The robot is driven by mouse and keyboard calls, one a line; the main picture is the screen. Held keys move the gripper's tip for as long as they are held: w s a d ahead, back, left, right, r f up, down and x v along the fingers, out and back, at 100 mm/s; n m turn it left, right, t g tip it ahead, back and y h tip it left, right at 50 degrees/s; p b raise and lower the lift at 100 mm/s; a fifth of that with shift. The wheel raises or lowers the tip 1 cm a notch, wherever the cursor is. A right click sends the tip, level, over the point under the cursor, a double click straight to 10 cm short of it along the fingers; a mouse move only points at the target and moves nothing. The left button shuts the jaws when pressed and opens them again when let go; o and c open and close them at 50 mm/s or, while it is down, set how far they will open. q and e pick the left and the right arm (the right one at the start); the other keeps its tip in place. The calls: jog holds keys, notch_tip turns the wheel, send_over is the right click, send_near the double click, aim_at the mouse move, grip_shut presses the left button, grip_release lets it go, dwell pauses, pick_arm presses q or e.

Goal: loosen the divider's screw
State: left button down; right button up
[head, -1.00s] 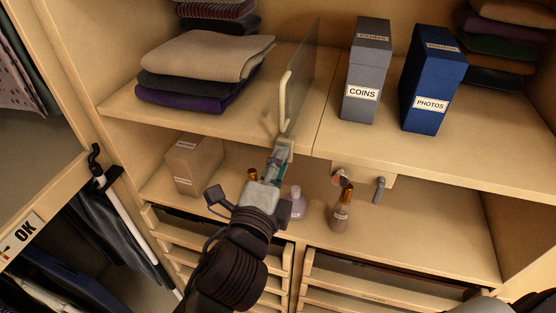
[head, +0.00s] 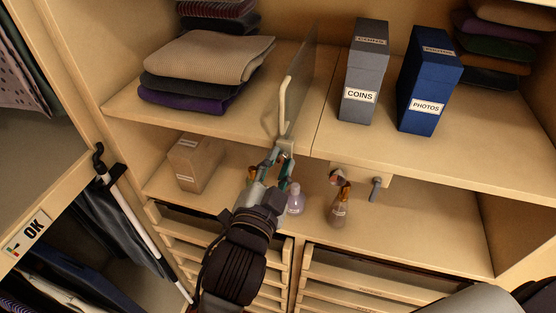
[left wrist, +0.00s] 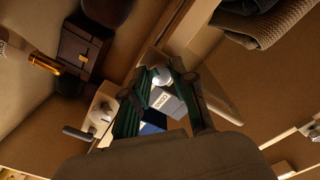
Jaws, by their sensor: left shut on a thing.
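The divider (head: 303,80) is a thin, see-through upright panel on the upper shelf, with a cream handle (head: 283,105) on its left side. Its pale clamp (head: 286,147) grips the shelf's front edge. My left gripper (head: 279,160) is just below the clamp, its teal fingers pointing up. In the left wrist view, the fingers (left wrist: 162,80) are closed around a pale, rounded screw (left wrist: 160,73), mostly hidden by the fingertips. In the head view the screw is hidden behind the gripper. My right gripper is not in view.
Coins box (head: 364,75) and photos box (head: 429,85) stand right of the divider; folded clothes (head: 200,70) lie left. Below are a cardboard box (head: 196,162), a lilac bottle (head: 295,199) close to my gripper, and a brown bottle (head: 339,210). A block with a grey peg (head: 375,188) hangs under the shelf, right.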

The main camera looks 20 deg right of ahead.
pick_arm(q)
jog(key=shift+n+p, duration=0.3)
jog(key=shift+n, duration=0.7)
jog(key=c, duration=0.9)
grip_release()
jog(key=shift+c, duration=0.2)
jog(key=v, duration=0.7)
jog(key=shift+s, duration=0.2)
jog(key=shift+w+a+f, duration=0.1)
